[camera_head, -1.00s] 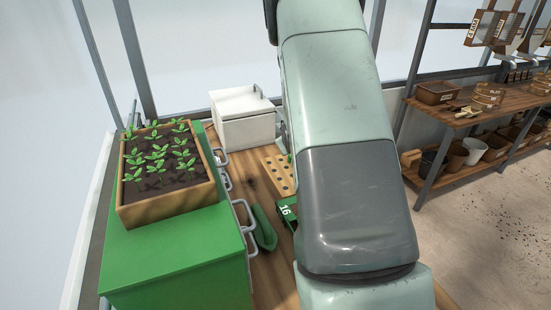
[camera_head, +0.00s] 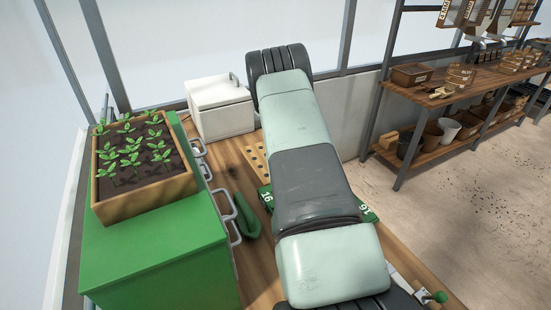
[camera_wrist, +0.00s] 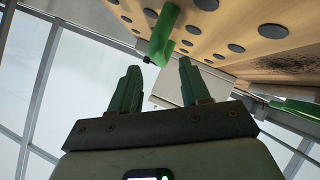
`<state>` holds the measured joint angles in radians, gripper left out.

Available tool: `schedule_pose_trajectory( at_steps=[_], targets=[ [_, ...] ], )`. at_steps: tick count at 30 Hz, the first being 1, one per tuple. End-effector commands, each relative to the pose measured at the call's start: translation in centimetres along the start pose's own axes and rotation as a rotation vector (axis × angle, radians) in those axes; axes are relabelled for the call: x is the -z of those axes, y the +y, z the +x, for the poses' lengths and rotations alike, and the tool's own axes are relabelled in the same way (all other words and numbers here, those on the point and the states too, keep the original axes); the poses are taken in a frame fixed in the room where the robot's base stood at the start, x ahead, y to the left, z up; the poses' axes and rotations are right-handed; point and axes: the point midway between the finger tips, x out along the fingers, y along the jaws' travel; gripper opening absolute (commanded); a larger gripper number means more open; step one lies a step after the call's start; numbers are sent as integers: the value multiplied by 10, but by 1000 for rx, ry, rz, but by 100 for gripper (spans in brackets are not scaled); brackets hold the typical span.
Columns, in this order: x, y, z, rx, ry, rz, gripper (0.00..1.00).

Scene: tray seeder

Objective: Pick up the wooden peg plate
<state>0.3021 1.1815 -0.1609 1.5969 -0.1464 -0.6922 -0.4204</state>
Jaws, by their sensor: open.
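The wooden peg plate (camera_head: 256,157) lies on the wooden bench, a pale board with rows of dark round holes, mostly hidden behind my arm in the head view. In the wrist view a pale wooden board with dark round spots (camera_wrist: 228,22), apparently this plate, fills the upper right. A green bar-like handle (camera_wrist: 163,35) shows near its left edge. My gripper (camera_wrist: 157,75) has its two green fingers spread with nothing between them. The handle is beyond the fingertips, apart from them. My gripper is hidden in the head view.
A green cabinet with metal handles (camera_head: 150,260) carries a wooden seedling box (camera_head: 150,205) at left. A white lidded box (camera_head: 222,110) stands behind. A green piece marked 16 (camera_head: 266,197) lies under my arm. A green-knobbed lever (camera_head: 438,297) is at lower right. Shelves (camera_head: 455,100) stand right.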

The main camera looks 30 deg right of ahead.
Motion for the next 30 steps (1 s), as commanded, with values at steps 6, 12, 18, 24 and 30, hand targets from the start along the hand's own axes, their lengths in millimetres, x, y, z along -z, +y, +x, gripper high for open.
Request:
schedule_pose_trajectory(
  at_steps=[6, 12, 18, 24, 30],
  targets=[
    [1, 1, 30, -1, -1, 0, 46],
    [2, 1, 40, 0, -1, 1, 46],
    [2, 1, 40, 0, -1, 1, 45],
    [2, 1, 40, 0, -1, 1, 14],
    [2, 1, 40, 0, -1, 0, 0]
  ],
)
